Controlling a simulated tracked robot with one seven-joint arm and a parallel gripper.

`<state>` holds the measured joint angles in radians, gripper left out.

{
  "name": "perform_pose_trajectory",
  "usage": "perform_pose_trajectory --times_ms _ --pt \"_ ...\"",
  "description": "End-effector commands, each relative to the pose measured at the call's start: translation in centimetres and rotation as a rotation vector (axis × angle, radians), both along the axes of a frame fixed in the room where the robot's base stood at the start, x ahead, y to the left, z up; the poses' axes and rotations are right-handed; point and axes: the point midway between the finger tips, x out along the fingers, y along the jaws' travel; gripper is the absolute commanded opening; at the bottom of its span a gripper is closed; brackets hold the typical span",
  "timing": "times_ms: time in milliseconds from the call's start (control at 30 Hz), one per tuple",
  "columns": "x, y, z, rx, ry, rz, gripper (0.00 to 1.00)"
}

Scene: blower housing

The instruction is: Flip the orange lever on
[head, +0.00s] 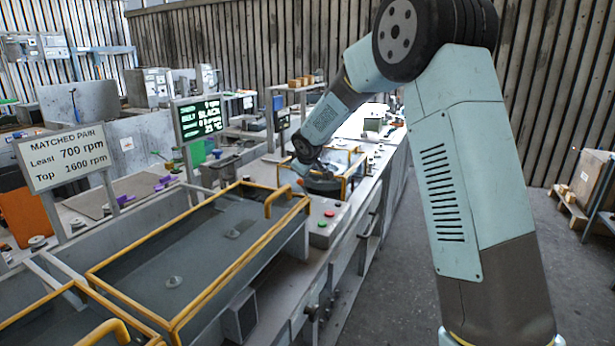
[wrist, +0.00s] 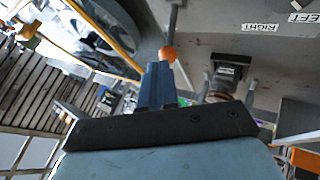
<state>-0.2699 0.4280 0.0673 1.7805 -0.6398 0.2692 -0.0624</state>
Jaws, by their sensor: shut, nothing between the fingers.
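The orange lever is a grey rod with an orange ball knob (wrist: 168,54) at its end, in the upper middle of the wrist view. My gripper (wrist: 158,68) has its blue-grey fingers shut and empty, with the tips right beside the knob. I cannot tell whether they touch it. In the head view my gripper (head: 301,165) is low over the bench beside a yellow-framed housing, with a small orange spot just under it. The lever's rod is not clear there, and I cannot tell whether it is on or off.
A yellow-framed glass cover (head: 185,258) with a raised handle fills the near bench. A control box (head: 329,222) with red and green buttons stands at its right. A sign (head: 66,158) reads "MATCHED PAIR". A display (head: 200,119) shows green text. A "RIGHT" label (wrist: 262,27) lies near the lever.

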Motion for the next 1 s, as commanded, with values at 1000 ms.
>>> perform_pose_trajectory --times_ms 1000 --pt "-6.2 0.7 9.0 0.001 -0.002 0.005 0.0"
